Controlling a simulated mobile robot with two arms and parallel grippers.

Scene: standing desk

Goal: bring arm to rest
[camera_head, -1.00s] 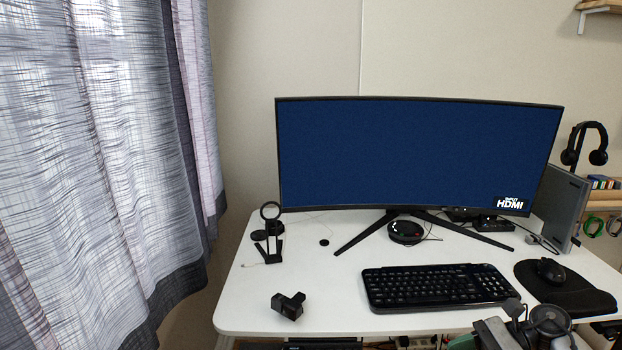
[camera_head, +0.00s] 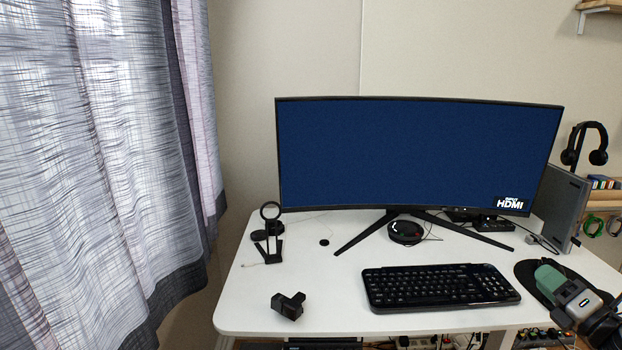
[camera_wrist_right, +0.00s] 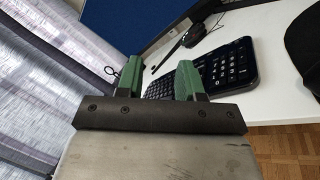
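My right gripper (camera_head: 549,277) is at the lower right of the head view, in front of the mouse pad (camera_head: 526,268). In that view its green finger and grey body cover the mouse and much of the pad. In the right wrist view its two green fingers (camera_wrist_right: 158,80) stand apart with nothing between them, so it is open and empty. Whether it touches the pad cannot be told. My left gripper is in neither view.
A white desk (camera_head: 340,290) carries a black keyboard (camera_head: 440,287), a curved monitor (camera_head: 420,150) and a small black object (camera_head: 288,305) near the front edge. A black ring stand (camera_head: 271,235) is at the left. The desk's front middle-left is clear.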

